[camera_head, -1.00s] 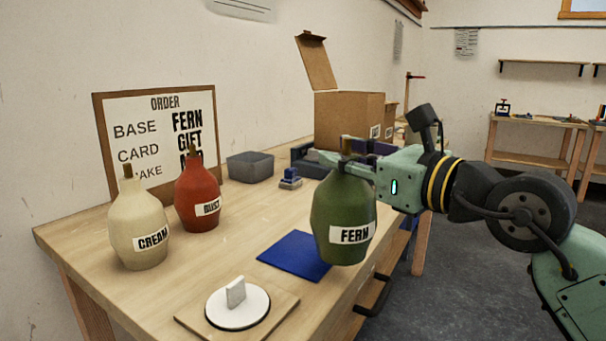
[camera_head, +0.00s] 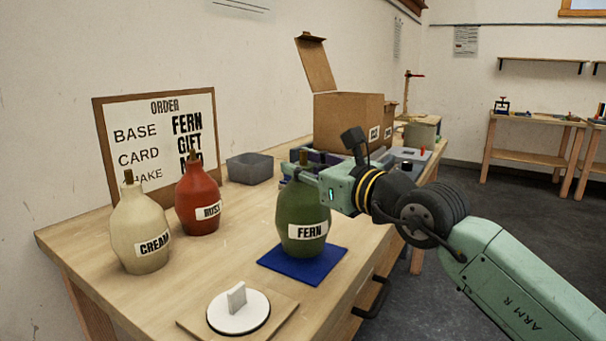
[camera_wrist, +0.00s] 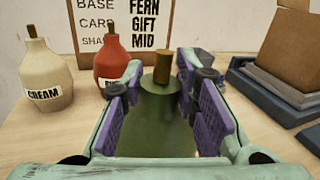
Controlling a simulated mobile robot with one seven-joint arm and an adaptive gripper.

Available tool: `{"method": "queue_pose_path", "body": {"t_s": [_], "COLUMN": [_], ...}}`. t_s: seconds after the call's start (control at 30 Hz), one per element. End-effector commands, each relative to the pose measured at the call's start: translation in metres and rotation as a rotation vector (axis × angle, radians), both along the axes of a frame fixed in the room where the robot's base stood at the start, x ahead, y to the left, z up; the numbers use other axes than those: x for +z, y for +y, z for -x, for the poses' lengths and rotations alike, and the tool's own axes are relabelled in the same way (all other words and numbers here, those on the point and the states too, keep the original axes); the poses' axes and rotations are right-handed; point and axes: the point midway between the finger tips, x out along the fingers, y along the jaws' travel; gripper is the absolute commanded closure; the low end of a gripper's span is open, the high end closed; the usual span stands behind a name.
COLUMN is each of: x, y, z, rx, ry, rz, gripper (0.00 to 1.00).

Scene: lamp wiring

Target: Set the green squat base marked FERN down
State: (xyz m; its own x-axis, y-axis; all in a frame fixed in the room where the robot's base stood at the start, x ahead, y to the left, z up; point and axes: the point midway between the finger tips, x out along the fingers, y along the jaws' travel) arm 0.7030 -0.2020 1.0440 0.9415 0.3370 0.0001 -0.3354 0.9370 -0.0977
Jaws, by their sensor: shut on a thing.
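The green squat base marked FERN (camera_head: 303,213) is upright over the blue mat (camera_head: 328,265) on the bench. Its bottom appears at the mat, but I cannot tell whether it touches. My gripper (camera_head: 300,174) is shut on its upper part from the right side. In the wrist view the green base (camera_wrist: 150,125) stands between the purple finger pads of my gripper (camera_wrist: 160,110), with its brown stem upright.
A cream base (camera_head: 140,230) and a red base (camera_head: 198,200) stand to the left. A white disc on a wooden board (camera_head: 277,318) lies in front. An order board (camera_head: 160,110), grey bin (camera_head: 250,167) and open carton (camera_head: 340,125) are behind.

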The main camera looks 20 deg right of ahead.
Motion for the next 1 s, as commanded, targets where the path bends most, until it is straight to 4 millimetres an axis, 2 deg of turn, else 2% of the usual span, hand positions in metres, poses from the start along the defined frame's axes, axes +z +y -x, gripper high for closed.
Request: {"method": "queue_pose_path", "body": {"t_s": [0.23, 0.7, 0.73, 1.0], "x": [-0.014, -0.019, -0.02, -0.02], "y": [0.0, 0.0, 0.0, 0.0], "z": [0.001, 0.0, 0.0, 0.0], "rx": [0.0, 0.0, 0.0, 0.0], "ry": [-0.006, -0.006, -0.001, -0.001], "rz": [0.0, 0.0, 0.001, 0.0], "gripper": [1.0, 1.0, 0.7, 0.52]}}
